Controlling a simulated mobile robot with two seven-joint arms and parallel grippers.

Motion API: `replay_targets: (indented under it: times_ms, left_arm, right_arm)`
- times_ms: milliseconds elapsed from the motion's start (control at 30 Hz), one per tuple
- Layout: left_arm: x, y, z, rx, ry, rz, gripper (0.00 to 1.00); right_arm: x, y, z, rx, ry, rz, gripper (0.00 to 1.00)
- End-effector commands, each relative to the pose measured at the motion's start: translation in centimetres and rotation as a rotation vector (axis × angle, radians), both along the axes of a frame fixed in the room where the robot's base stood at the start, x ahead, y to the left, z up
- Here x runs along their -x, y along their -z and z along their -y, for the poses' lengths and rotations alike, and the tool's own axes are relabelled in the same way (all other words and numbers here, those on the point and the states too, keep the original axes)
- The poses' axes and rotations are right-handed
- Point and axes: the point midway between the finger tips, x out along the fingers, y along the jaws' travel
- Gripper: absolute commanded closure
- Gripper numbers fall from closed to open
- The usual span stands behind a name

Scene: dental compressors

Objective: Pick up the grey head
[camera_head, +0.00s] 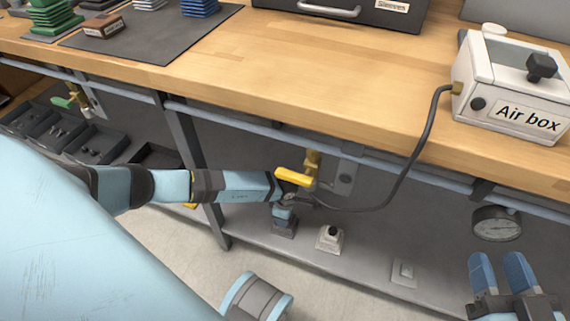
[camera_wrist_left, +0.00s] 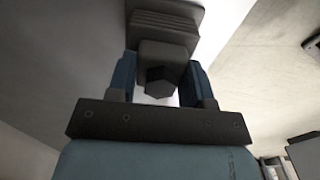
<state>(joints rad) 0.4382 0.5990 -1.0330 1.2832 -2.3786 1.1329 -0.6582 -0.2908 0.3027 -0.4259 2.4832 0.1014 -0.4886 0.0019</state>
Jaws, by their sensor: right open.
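The grey head (camera_head: 285,231) is on the low shelf under the bench, partly hidden by my left gripper (camera_head: 284,213). In the left wrist view, the grey head (camera_wrist_left: 165,52) has a ribbed, wider base and a dark six-sided knob. My left gripper (camera_wrist_left: 160,85) has one blue finger on each side of its narrow part. The fingers look very close to it, but I cannot tell whether they touch. My right gripper (camera_head: 500,264) is open and empty at the lower right of the head view.
A white head with a black knob (camera_head: 330,238) and a pale square plate (camera_head: 403,272) are to the right on the shelf (camera_head: 365,277). A yellow-handled valve (camera_head: 294,177) and hose (camera_head: 412,160) are close above my left gripper. A gauge (camera_head: 497,223) hangs near my right gripper. The Air box (camera_head: 512,95) stands on the bench.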

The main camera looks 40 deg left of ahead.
Motion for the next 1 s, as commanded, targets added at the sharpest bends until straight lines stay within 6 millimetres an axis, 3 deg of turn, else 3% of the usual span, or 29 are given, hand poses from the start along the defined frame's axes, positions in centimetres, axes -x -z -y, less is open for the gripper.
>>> replay_targets:
  times_ms: [33, 133, 167, 467, 667, 967, 1000]
  left_arm:
    - [0.0, 0.0, 0.0, 0.0, 0.0, 0.0, 0.74]
    - [0.0, 0.0, 0.0, 0.0, 0.0, 0.0, 0.97]
    - [0.0, 0.0, 0.0, 0.0, 0.0, 0.0, 1.0]
    - [-0.1, -0.2, 0.0, 0.001, 0.0, 0.001, 1.0]
    - [-0.1, -1.3, 0.0, 0.0, 0.0, 0.002, 1.0]
    - [-0.1, -6.4, 0.0, 0.0, 0.001, 0.002, 1.0]
    - [-0.1, -7.0, 0.0, 0.0, 0.001, 0.002, 1.0]
  right_arm:
    - [0.0, 0.0, 0.0, -0.001, 0.0, -0.001, 0.57]
    - [0.0, 0.0, 0.0, 0.0, 0.0, -0.001, 0.57]
    - [0.0, 0.0, 0.0, 0.0, 0.0, -0.001, 0.57]
    - [0.0, 0.0, 0.0, -0.002, 0.0, -0.002, 0.57]
    - [0.1, -0.7, -0.1, -0.017, -0.005, -0.025, 0.57]
    - [2.5, -0.3, -1.5, -0.158, -0.007, -0.279, 0.57]
    - [2.3, -1.4, -1.3, -0.169, 0.0, -0.239, 0.57]
